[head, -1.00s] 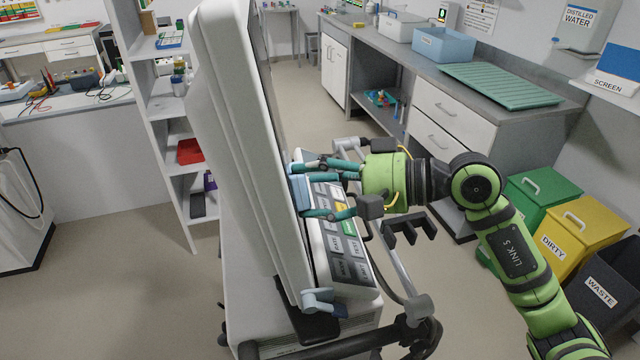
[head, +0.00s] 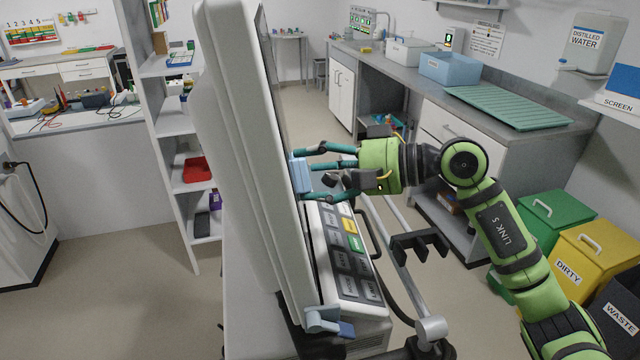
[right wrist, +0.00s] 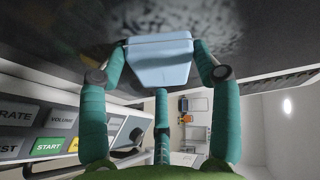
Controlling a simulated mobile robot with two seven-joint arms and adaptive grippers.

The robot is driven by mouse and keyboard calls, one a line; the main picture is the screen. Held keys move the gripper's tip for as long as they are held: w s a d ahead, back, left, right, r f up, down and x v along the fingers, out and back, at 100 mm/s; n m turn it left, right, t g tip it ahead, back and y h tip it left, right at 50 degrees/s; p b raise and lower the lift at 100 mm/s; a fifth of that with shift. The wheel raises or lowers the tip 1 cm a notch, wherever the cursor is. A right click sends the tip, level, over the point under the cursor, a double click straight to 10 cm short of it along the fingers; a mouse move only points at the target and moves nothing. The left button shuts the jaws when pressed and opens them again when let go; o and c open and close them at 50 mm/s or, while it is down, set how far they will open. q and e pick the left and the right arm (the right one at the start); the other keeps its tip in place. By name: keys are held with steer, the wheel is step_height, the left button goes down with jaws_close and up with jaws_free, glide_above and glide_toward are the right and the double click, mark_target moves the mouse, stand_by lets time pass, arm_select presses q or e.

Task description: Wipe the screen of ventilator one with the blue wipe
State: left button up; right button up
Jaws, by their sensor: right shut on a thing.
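The ventilator (head: 235,130) stands close in the middle of the head view, its tall panel seen nearly edge-on. Its dark screen (right wrist: 60,35) fills the top of the right wrist view and shows grey, smeary patches. My right gripper (head: 312,174) is at the screen side, shut on the blue wipe (head: 299,174). In the right wrist view the wipe (right wrist: 160,64) is a pale blue block between the fingers, against or very near the screen; exact contact is hard to tell. My left gripper is not in view.
A sloped key panel (head: 345,250) lies below the gripper, with a rail (head: 400,270) in front. A counter (head: 420,85) with a blue bin (head: 449,68) and green mat is behind. Green, yellow (head: 590,250) and dark waste bins stand right. Shelves (head: 175,120) stand left.

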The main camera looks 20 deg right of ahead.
mark_target(295, 173)
steer(key=shift+w+r+b, duration=0.5)
steer(key=shift+w+r, duration=0.55)
steer(key=shift+w, duration=0.95)
steer(key=shift+s+a+b, duration=0.2)
steer(key=shift+s+b, duration=1.2)
steer(key=shift+s, duration=0.4)
steer(key=shift+s+a+b, duration=0.15)
steer(key=shift+s+b, duration=1.2)
steer(key=shift+s, duration=0.4)
steer(key=shift+s+r, duration=1)
steer(key=shift+s, duration=0.7)
steer(key=shift+w+d+p, duration=0.15)
steer(key=shift+w+p, duration=0.45)
steer(key=shift+w, duration=4.65)
